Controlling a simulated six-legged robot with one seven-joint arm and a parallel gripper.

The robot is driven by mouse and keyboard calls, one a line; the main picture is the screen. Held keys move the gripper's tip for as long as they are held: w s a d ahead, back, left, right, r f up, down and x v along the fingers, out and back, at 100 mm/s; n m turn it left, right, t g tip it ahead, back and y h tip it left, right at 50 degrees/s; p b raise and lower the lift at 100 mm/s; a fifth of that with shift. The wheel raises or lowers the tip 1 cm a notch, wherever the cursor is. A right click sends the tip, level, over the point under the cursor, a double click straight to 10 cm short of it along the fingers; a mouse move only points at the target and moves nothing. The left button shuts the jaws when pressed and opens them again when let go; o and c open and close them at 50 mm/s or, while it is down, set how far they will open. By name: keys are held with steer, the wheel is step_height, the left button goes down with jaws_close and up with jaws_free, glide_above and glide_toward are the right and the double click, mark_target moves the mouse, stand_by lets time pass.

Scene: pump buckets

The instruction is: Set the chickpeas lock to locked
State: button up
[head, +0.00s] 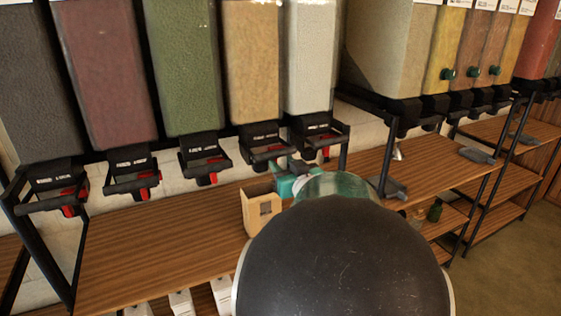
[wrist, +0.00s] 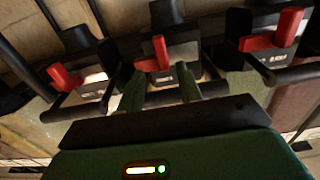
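A row of tall bins has black dispensers with red lock levers beneath. The labels are too small to read, so I cannot tell for certain which is chickpeas. The tan bin (head: 251,75) has its lever (head: 260,166) just above and left of my gripper (head: 287,180). In the wrist view, my gripper (wrist: 162,90) has its two dark green fingers apart and nothing visibly held. A middle red lever (wrist: 160,52) stands just beyond the gap between them, with no clear contact. Other red levers show at left (wrist: 64,76) and right (wrist: 287,28).
A light wooden box (head: 262,209) stands on the wooden shelf (head: 160,245) beside my gripper. Black frame bars (head: 385,150) stand at the right. More bins (head: 475,50) continue at the far right. Open floor (head: 515,260) shows at the lower right.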

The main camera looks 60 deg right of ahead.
steer(key=v, duration=1.1)
steer(key=shift+a, duration=0.1)
